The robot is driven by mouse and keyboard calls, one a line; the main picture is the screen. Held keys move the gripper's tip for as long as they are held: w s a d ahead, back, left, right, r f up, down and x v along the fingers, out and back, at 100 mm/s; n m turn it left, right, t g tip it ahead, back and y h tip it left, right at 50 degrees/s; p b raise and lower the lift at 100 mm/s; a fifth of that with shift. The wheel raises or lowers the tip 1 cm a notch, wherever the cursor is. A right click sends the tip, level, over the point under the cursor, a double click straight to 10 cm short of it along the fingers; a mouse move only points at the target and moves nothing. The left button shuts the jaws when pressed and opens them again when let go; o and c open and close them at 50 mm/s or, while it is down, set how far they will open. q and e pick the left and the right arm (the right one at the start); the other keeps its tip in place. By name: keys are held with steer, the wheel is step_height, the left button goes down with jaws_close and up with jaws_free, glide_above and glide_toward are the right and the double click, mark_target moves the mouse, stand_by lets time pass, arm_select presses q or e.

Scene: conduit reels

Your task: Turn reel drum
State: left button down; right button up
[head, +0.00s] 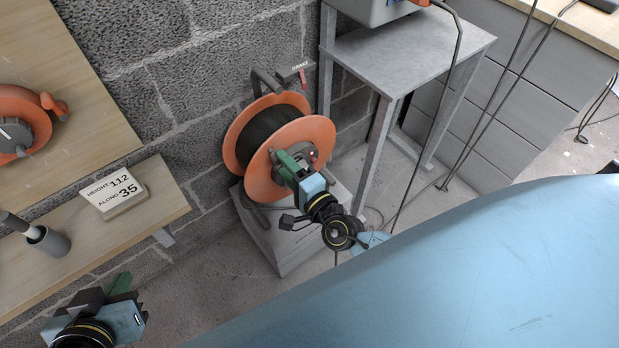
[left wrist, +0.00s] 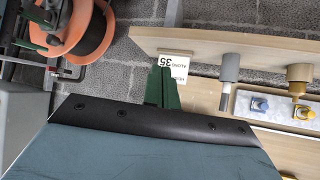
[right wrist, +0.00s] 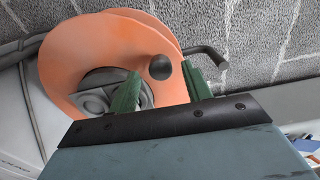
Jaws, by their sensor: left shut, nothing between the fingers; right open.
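The reel, with two orange flanges (head: 262,188) and a dark wound drum (head: 266,128) between them, stands on a pale block by the wall. My right gripper (head: 292,160) is in front of its near flange. In the right wrist view its green fingers (right wrist: 160,86) are apart. A dark round knob (right wrist: 160,67) shows between them, in front of the orange flange (right wrist: 100,45); I cannot tell if they touch it. The grey hub (right wrist: 98,92) is partly hidden. My left gripper (head: 118,290) is shut and empty, low at left, away from the reel, which its wrist view also shows (left wrist: 98,35).
A dark bracket with a red lever (head: 303,77) rises behind the reel. A grey metal stand (head: 410,55) is close on its right. A shelf (head: 110,232) with a number card (head: 113,190) is at left. Cables hang right of the stand.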

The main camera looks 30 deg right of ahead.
arm_select(q)
steer(key=s+a+f+g+y+p, duration=0.1)
steer(key=s+a+f+g, duration=0.2)
steer(key=s, duration=0.4)
steer(key=shift+s+a+f+g+y+p, duration=0.15)
steer(key=shift+s+f+g+y+p, duration=0.15)
steer(key=shift+f+g, duration=0.65)
arm_select(e)
steer(key=s+d, duration=0.1)
steer(key=s, duration=0.8)
steer(key=shift+s+d, duration=0.35)
steer(key=shift+s, duration=0.05)
arm_select(q)
steer(key=shift+w+r+g, duration=0.1)
steer(key=shift+r+g, duration=0.1)
steer(key=shift+g, duration=0.05)
